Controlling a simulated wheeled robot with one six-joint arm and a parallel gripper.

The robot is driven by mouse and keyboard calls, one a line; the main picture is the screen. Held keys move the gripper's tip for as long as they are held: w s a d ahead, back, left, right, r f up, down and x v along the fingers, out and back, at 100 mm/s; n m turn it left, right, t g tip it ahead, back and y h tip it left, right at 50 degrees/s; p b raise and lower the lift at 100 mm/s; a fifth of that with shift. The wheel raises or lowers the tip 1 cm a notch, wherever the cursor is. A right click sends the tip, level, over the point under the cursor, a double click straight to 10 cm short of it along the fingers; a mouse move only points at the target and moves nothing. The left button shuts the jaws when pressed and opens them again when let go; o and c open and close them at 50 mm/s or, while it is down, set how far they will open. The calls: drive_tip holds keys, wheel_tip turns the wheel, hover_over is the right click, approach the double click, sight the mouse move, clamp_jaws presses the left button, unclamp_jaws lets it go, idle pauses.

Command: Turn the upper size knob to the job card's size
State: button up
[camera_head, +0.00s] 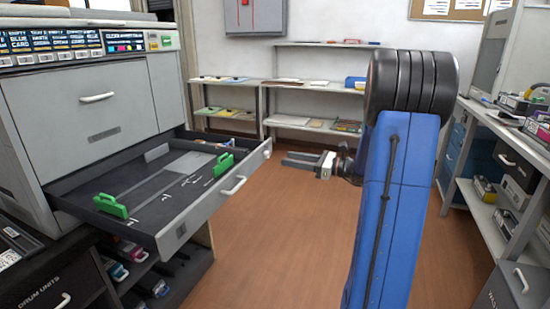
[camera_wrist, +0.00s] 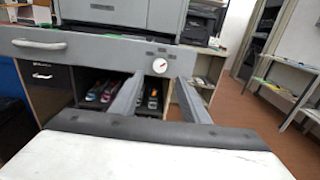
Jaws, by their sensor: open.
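The size knob (camera_wrist: 159,65) is a small white round dial with a red mark, on the right part of the grey drawer front in the wrist view. The scale marks beside it are too small to read. In the head view the knob (camera_head: 267,153) is a tiny spot at the far end of the drawer front. My gripper (camera_head: 288,158) is open and empty, apart from the drawer front and facing it. In the wrist view the knob appears just beyond the gap between the fingertips (camera_wrist: 161,80). I cannot make out a job card for certain.
The open drawer (camera_head: 137,213) juts from the printer (camera_head: 75,115) and holds green paper guides (camera_head: 110,206). A drawer handle (camera_wrist: 40,44) is left of the knob. Cartridges (camera_wrist: 103,91) sit on shelves below. The floor (camera_head: 275,245) is clear; shelving (camera_head: 500,215) stands at right.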

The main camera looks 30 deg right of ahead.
sight(269, 156)
drive_tip(key=shift+x, duration=3.55)
clamp_jaws()
